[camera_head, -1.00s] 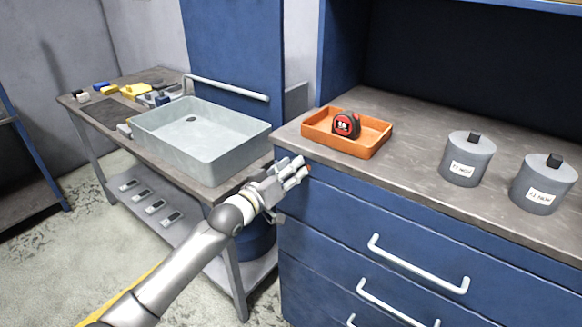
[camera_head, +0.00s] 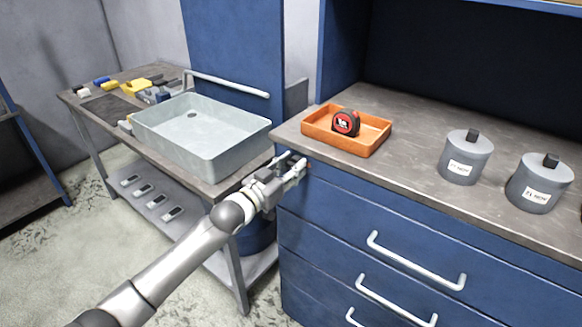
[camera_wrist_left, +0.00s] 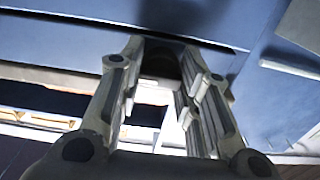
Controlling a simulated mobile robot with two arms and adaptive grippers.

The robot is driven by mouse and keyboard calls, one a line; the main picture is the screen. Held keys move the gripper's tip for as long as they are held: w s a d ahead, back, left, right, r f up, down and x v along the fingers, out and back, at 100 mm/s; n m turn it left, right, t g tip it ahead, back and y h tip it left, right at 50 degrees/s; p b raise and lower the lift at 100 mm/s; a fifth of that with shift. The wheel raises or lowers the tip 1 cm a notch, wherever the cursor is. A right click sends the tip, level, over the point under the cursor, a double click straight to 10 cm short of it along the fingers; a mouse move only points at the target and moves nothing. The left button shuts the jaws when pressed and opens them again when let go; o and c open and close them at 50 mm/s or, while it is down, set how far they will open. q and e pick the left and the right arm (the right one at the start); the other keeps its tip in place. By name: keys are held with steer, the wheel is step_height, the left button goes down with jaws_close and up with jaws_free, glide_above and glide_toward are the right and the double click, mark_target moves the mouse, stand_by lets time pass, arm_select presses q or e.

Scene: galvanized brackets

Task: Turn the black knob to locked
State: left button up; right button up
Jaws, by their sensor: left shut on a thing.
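My left gripper (camera_head: 298,168) is at the upper left corner of the blue drawer cabinet (camera_head: 340,205), just below the worktop edge. In the left wrist view its two fingers (camera_wrist_left: 180,82) reach forward to a dark, rounded thing that looks like the black knob (camera_wrist_left: 187,68). The fingers are shut on it, one on each side. In the head view the knob is hidden behind the gripper, so its mark or setting cannot be read. My right gripper is not in view.
An orange tray (camera_head: 372,141) with a tape measure (camera_head: 345,122) stands on the worktop above the gripper. Two grey lidded canisters (camera_head: 467,157) stand to the right. A grey basin (camera_head: 170,150) sits on the bench at left. Drawer handles (camera_head: 415,262) stick out below.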

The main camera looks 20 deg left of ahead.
arm_select(q)
steer(key=shift+f, duration=0.15)
steer(key=o, duration=1)
steer(key=shift+s, duration=0.15)
steer(key=v, duration=1.1)
steer(key=shift+s+a, duration=0.15)
steer(key=shift+s, duration=0.25)
